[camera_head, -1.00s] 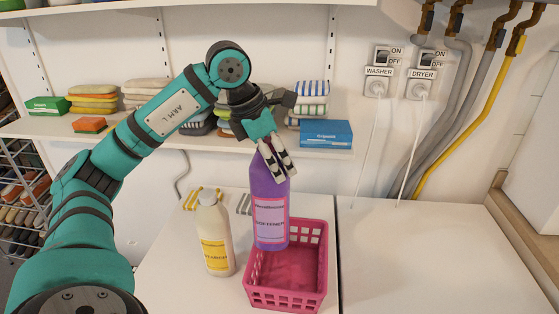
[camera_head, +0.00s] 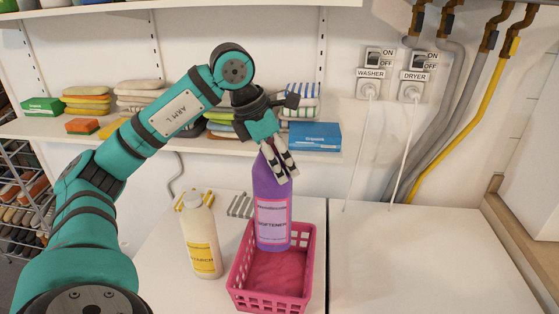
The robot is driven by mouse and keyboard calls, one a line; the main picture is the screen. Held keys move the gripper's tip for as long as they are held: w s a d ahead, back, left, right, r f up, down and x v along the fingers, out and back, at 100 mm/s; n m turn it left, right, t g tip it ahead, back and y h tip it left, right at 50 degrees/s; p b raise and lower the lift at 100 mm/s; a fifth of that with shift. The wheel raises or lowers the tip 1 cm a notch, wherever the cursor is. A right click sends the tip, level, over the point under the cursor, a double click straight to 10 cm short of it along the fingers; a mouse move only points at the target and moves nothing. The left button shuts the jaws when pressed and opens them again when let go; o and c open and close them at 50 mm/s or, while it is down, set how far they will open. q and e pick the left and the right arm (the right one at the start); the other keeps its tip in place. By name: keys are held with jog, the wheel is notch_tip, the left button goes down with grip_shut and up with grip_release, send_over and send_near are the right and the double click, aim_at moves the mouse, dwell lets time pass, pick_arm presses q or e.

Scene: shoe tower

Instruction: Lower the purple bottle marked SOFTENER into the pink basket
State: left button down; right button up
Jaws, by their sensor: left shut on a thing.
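The purple bottle marked SOFTENER (camera_head: 272,208) is upright in the head view. My left gripper (camera_head: 284,168) is shut on its upper part from above, with the pale fingers along the neck and shoulder. The pink basket (camera_head: 268,300) stands on the white top. The bottle's lower end overlaps the inside of the basket, near its back wall, in the picture. I cannot tell whether the bottle touches the basket floor. My right gripper is out of view.
A cream STARCH bottle (camera_head: 202,238) stands just left of the basket. A shelf (camera_head: 160,133) with folded cloths and a blue box (camera_head: 314,136) runs behind. The white top right of the basket (camera_head: 420,255) is clear.

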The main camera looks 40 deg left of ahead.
aim_at(279, 215)
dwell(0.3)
pick_arm(q)
jog(key=shift+f+b, duration=1.05)
jog(key=shift+f, duration=0.1)
jog(key=shift+f+b, duration=2.4)
jog(key=shift+f, duration=0.5)
jog(key=shift+f+b, duration=0.65)
jog(key=shift+f, duration=0.4)
jog(key=shift+f+b, duration=1.15)
jog(key=shift+b, duration=0.05)
jog(key=shift+f+b, duration=0.9)
jog(key=shift+f, duration=0.2)
